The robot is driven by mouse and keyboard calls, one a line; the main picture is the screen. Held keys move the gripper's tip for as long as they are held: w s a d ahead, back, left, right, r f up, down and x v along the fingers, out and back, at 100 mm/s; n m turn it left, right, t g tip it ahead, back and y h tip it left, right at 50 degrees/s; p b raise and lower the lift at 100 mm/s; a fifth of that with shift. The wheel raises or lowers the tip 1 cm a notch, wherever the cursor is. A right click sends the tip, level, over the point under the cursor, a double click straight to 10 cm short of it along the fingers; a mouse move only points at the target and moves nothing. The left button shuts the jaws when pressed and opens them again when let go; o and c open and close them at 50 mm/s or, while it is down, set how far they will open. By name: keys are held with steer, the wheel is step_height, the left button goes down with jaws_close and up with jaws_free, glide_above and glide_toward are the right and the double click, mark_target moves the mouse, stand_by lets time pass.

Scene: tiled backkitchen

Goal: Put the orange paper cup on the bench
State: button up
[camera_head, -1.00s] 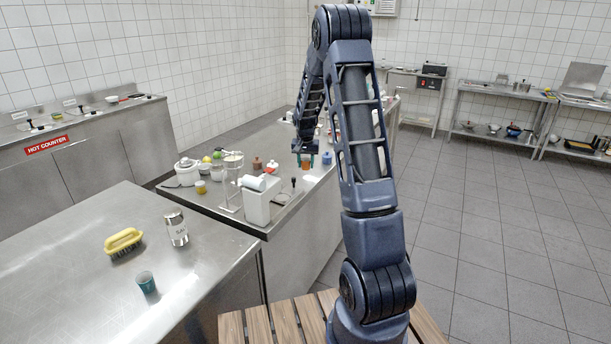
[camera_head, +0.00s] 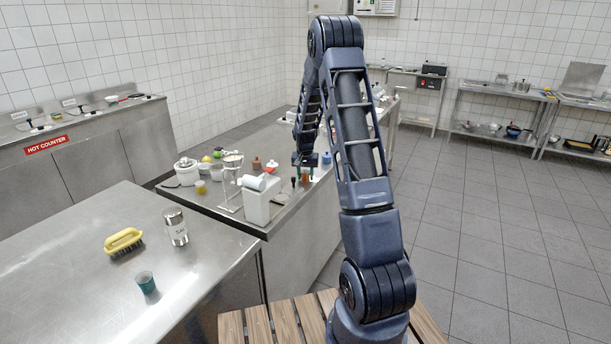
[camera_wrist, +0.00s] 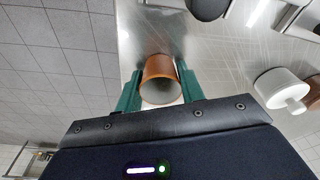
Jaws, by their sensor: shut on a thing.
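The orange paper cup (camera_wrist: 158,72) sits between the green fingers of my gripper (camera_wrist: 160,90) in the wrist view, its open mouth facing the camera. My gripper is shut on it. In the head view my gripper (camera_head: 304,178) is small, over the right part of the far steel counter, and the cup is only a small orange patch there. I cannot tell whether the cup touches the counter. A slatted wooden bench (camera_head: 258,325) shows at the bottom of the head view, partly hidden behind my arm.
The near steel table (camera_head: 80,290) carries a yellow brush (camera_head: 124,240), a shaker (camera_head: 175,226) and a teal cup (camera_head: 146,283). Clear floor lies right.

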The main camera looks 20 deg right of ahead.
steer(key=o, duration=1)
steer(key=shift+c, duration=0.2)
steer(key=s+a+r, duration=0.1)
steer(key=s+r, duration=0.4)
steer(key=r, duration=0.5)
steer(key=s+a+r, duration=0.1)
steer(key=s+r, duration=0.4)
steer(key=r, duration=0.5)
steer(key=s+r+n+t, duration=0.1)
steer(key=s+r+n, duration=0.1)
steer(key=s+r, duration=0.75)
steer(key=s+a+n+t, duration=0.2)
steer(key=s, duration=2.4)
steer(key=shift+a+f+n+y, duration=0.15)
steer(key=shift+f+n+y, duration=0.15)
steer(key=shift+y, duration=0.1)
